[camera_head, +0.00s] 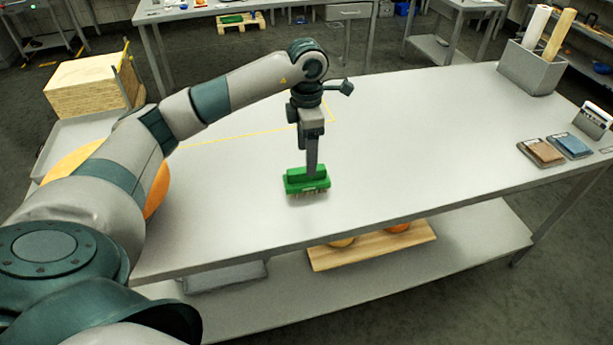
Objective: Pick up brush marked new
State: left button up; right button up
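A green brush (300,187) is near the middle of the grey table, with a raised green grip on top and pale bristles pointing down. Small marking shows on its front side, too small to read. My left gripper (312,168) comes straight down onto the brush from above, its fingertips at the grip. The fingers are seen edge-on, so I cannot tell whether they are closed on it. I also cannot tell whether the bristles touch the table or hang just above it. My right gripper is not in view.
The table (420,150) is clear around the brush. A grey bin with rolls (530,68) stands at the back right. Brown and blue packs (569,145) lie at the right edge. An orange cheese wheel (158,190) shows behind my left arm. A wooden board (375,247) lies on the lower shelf.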

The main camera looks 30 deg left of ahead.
aim_at(307, 179)
pick_arm(q)
jog(key=shift+f, duration=1.05)
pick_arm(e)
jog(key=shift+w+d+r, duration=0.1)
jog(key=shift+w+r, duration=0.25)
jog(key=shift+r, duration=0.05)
pick_arm(q)
jog(key=shift+s+d+f+p, duration=0.1)
jog(key=shift+s+f+p, duration=0.1)
jog(key=shift+f+p, duration=0.65)
notch_tip(307, 179, down, 3)
jog(key=shift+s+r+p, duration=0.15)
jog(key=shift+r+p, duration=0.05)
jog(key=shift+p, duration=0.7)
jog(key=shift+f, duration=0.45)
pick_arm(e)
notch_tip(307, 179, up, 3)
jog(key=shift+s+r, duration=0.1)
pick_arm(q)
jog(key=c, duration=1.3)
